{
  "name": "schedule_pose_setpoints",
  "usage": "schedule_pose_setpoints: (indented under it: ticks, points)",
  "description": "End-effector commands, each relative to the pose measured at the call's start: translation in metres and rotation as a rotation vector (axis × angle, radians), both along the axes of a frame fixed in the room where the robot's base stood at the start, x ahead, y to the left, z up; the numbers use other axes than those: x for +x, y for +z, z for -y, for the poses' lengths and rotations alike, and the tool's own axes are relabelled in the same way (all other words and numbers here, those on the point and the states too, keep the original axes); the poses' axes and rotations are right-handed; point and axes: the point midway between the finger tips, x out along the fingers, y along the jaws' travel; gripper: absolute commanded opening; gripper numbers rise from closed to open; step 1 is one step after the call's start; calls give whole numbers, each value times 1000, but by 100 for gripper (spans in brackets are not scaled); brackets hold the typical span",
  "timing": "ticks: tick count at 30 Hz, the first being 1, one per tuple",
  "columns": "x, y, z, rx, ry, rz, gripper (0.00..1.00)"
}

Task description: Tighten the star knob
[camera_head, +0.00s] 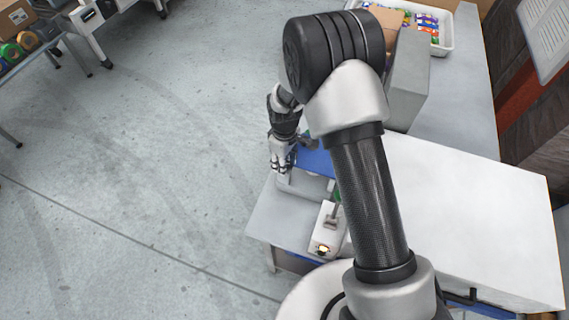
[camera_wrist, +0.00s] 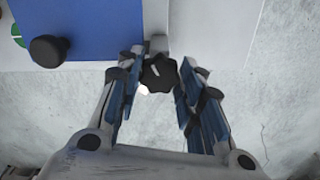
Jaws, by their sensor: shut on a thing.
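The dark star knob (camera_wrist: 158,74) sits at the edge of a grey block, next to a blue plate (camera_wrist: 85,28), in the wrist view. My gripper (camera_wrist: 161,62) has its blue-lined fingers on either side of this knob and is shut on it. In the head view my gripper (camera_head: 281,163) is at the left edge of the bench, beside the blue plate (camera_head: 315,162). I cannot make out the star knob there; the gripper and arm cover that area.
A round black knob (camera_wrist: 48,51) stands on the blue plate. A small white device (camera_head: 327,232) with a lit button is near the bench's front. A grey box (camera_head: 408,80) and white tray (camera_head: 442,38) are farther back. The floor (camera_head: 130,150) at left is clear.

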Motion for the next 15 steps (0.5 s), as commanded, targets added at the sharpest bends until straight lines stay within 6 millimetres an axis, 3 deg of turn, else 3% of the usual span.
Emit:
schedule_pose_setpoints:
  ticks: [15]
  points:
    - [0,-1,-1,0,-490,1,11]
